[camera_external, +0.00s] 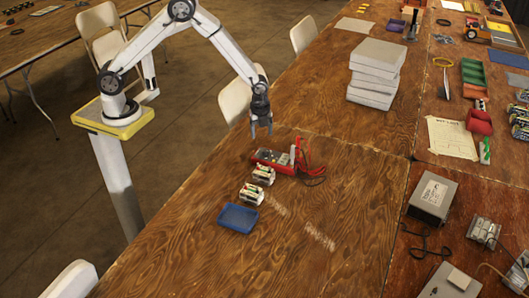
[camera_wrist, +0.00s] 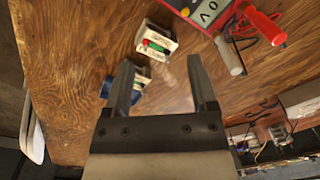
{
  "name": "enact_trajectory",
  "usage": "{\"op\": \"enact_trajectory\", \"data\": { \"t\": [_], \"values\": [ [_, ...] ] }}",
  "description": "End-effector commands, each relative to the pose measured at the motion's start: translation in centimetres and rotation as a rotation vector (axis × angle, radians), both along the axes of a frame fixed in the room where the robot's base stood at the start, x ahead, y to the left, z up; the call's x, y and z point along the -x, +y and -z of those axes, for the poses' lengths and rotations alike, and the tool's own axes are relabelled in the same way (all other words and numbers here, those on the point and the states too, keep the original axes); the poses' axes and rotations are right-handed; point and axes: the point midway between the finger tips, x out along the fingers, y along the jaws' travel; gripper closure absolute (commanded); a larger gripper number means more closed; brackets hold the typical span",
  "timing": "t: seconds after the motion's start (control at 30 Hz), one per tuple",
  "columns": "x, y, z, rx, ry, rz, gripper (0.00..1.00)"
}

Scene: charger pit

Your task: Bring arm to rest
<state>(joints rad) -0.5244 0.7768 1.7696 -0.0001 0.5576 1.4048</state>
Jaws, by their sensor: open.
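My gripper (camera_external: 261,130) hangs above the wooden table with its fingers pointing down, open and empty. In the wrist view its two fingers (camera_wrist: 163,88) are spread apart with nothing between them but table. Beneath and beside it in the external view lies a red multimeter (camera_external: 274,160) with leads; its corner shows in the wrist view (camera_wrist: 206,10). The gripper touches none of these.
A stack of grey slabs (camera_external: 375,73) stands at the back of the table. A grey box (camera_external: 432,197), papers (camera_external: 452,137) and many small items crowd the right side. White chairs (camera_external: 103,35) line the left edge. The front middle of the table is clear.

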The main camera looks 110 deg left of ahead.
Motion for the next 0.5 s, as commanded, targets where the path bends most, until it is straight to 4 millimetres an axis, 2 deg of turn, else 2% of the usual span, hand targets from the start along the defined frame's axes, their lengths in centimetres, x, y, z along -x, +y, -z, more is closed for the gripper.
{"op": "enact_trajectory", "data": {
  "t": [0.03,0.27,0.5],
  "values": [
    [-0.1,-1.5,-1.1,-0.003,-0.012,-0.033,0.26],
    [0.9,-8.0,-5.0,-0.001,-0.062,-0.235,0.26],
    [3.6,-14.2,-8.2,0.023,-0.116,-0.448,0.26]
  ]
}}
